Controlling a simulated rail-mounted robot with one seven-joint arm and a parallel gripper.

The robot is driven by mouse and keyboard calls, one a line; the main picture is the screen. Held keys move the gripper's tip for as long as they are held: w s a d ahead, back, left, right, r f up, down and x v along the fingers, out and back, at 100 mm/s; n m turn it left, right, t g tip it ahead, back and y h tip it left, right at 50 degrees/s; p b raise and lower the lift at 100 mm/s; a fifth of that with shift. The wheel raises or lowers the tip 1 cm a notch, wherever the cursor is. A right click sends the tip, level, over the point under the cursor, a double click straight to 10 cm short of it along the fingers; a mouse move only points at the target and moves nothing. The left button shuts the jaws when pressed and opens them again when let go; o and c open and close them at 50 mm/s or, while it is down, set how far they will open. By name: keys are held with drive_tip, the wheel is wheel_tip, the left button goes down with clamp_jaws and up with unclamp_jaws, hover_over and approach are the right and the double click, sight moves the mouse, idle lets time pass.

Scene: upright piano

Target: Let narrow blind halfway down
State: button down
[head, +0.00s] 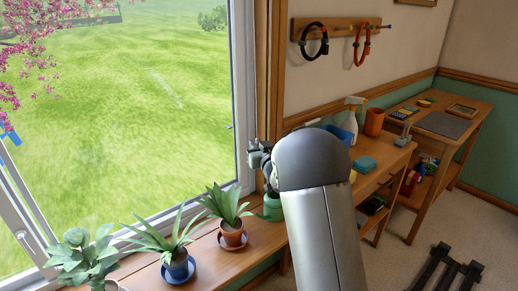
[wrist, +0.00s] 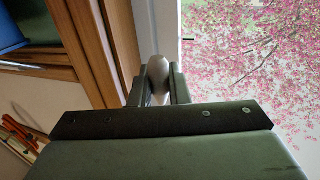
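No blind shows in either view. My gripper (head: 258,158) is at the right edge of the window, in front of the wooden trim and partly hidden by my arm. In the wrist view my gripper (wrist: 159,88) has its two fingers closed against a pale, rounded pull (wrist: 158,68). The pull stands between the fingertips beside the white window frame (wrist: 166,25). What it hangs from is hidden. In the head view the pull is too small to make out.
Potted plants (head: 228,215) stand along the wooden sill under the window (head: 130,100). To the right, a bench holds a blue bin (head: 345,127) and a spray bottle (head: 353,112).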

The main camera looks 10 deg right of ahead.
drive_tip(key=a+b, duration=0.1)
drive_tip(key=s+a+b, duration=0.1)
drive_tip(key=a, duration=0.1)
drive_tip(key=s+a+b, duration=0.1)
drive_tip(key=shift+s+a+f, duration=0.25)
drive_tip(key=shift+f, duration=0.1)
idle(0.3)
wheel_tip(320, 180, up, 9)
drive_tip(key=p, duration=0.3)
drive_tip(key=shift+p, duration=0.35)
wheel_tip(320, 180, up, 9)
drive_tip(key=p, duration=0.4)
